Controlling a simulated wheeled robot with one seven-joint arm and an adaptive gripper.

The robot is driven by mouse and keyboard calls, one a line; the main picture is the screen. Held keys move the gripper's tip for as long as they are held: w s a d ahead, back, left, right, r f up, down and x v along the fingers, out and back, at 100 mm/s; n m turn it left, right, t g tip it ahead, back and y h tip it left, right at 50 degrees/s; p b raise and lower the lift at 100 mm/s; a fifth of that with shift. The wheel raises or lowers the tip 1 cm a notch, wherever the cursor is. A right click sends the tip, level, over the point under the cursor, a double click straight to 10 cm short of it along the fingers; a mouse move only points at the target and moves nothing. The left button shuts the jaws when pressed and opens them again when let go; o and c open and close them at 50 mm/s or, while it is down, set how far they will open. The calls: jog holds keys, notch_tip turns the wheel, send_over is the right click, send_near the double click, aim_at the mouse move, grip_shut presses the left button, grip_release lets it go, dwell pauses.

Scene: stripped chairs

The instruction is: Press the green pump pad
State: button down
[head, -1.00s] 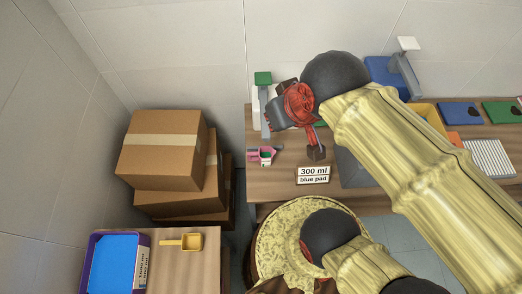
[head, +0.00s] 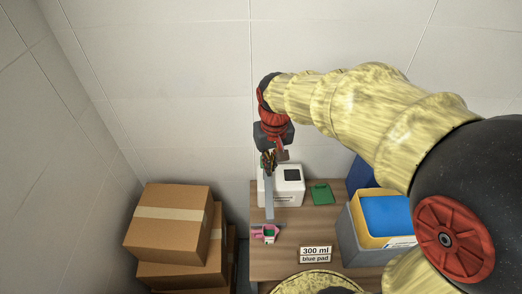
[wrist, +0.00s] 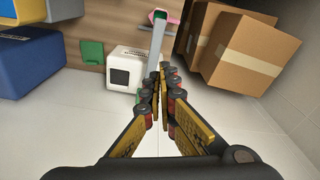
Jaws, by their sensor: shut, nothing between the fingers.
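The white dispenser box (head: 294,190) with a black square stands on the wooden table, and also shows in the wrist view (wrist: 122,75). A grey bar (head: 269,198) runs beside it; in the wrist view the bar (wrist: 157,44) reaches down to my fingers. My gripper (head: 268,161) is shut and empty, pointing down over that end. Its fingertips (wrist: 160,76) overlap the bar in the wrist view; I cannot tell whether they touch the pad. A pink cup (head: 258,232) with green inside sits at the bar's near end.
A card reading "300 ml blue pad" (head: 316,253) stands on the table (head: 285,268). A flat green piece (head: 321,194) lies right of the dispenser. A grey bin (head: 362,240) with yellow and blue containers is farther right. Cardboard boxes (head: 167,225) are stacked at left.

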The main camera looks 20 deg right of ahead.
jog(key=w+d+f+m+p, duration=0.1)
jog(key=w+d, duration=0.1)
jog(key=w, duration=0.6)
jog(key=w+d+m+g+p, duration=0.1)
jog(key=w+d+m, duration=0.1)
jog(key=w, duration=0.6)
jog(key=shift+w+d+f, duration=0.25)
jog(key=shift+w+f, duration=0.1)
jog(key=shift+w, duration=0.05)
notch_tip(320, 180, down, 14)
jog(key=shift+r, duration=0.1)
notch_tip(320, 180, down, 5)
jog(key=shift+b, duration=1.05)
jog(key=shift+s, duration=0.1)
jog(key=shift+r, duration=0.1)
